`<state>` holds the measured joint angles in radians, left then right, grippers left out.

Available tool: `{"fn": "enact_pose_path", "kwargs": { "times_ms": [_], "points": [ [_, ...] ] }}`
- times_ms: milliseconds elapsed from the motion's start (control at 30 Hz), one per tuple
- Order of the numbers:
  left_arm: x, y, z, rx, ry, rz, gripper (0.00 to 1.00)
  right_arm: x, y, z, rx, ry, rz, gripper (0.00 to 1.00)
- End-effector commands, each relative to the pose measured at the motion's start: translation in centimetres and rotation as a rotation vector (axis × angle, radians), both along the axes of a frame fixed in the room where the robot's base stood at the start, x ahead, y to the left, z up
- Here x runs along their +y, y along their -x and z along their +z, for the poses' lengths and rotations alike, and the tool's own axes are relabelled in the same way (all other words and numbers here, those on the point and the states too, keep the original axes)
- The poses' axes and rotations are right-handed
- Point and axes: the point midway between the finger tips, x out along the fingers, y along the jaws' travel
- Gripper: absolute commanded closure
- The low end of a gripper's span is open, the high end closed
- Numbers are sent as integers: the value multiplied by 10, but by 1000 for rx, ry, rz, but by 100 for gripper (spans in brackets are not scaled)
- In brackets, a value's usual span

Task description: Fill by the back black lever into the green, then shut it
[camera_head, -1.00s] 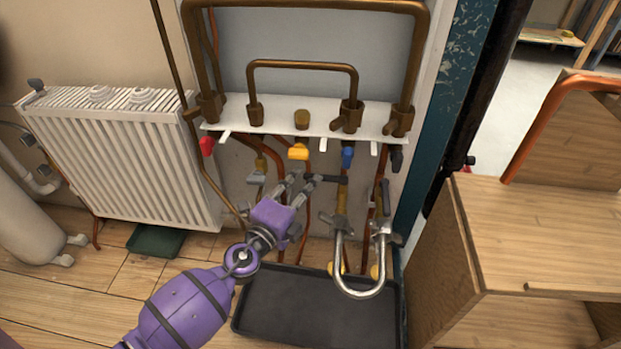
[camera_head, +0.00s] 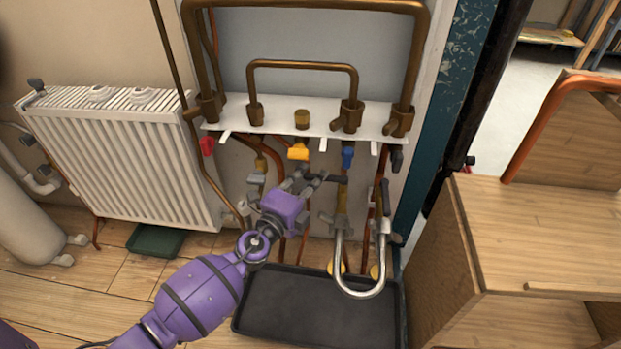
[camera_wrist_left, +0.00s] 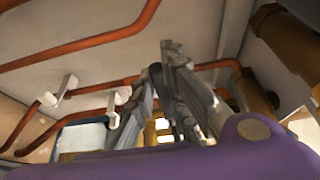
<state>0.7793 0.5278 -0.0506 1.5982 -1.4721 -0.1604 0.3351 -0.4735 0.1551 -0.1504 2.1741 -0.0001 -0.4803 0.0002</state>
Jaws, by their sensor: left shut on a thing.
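My left gripper (camera_head: 313,184) reaches up from the lower left to the pipes under the white shelf. It is shut on a black lever (camera_head: 328,179), whose far part shows past the fingertips beside a brass pipe. In the left wrist view, a dark piece (camera_wrist_left: 156,76) sits between the fingers (camera_wrist_left: 160,82). A second black lever (camera_head: 385,190) stands upright on the pipe to the right. A dark green tray (camera_head: 155,241) lies on the floor under the radiator, apart from the pipes. I cannot see its inside clearly. My right gripper is out of view.
A white radiator (camera_head: 120,160) stands at the left. A black tray (camera_head: 310,310) lies below a curved metal spout (camera_head: 360,292). Yellow (camera_head: 298,152), blue (camera_head: 347,157) and red (camera_head: 207,146) handles hang by the white shelf (camera_head: 275,115). A wooden cabinet (camera_head: 540,230) closes off the right.

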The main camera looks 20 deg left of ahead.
Motion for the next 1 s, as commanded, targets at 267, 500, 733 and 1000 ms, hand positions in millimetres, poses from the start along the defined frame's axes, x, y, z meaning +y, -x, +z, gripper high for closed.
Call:
{"fn": "enact_pose_path", "kwargs": {
  "times_ms": [267, 500, 733, 1000],
  "points": [
    [-3, 4, 1, -2, 3, 38, 100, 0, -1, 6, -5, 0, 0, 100],
    [-11, 17, 1, -2, 6, 230, 100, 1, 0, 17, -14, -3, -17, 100],
    [-15, 25, -1, 0, -1, 348, 100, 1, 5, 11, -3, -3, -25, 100],
    [-15, 25, 0, 1, -5, 355, 100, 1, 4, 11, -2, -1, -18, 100]
  ]
}}
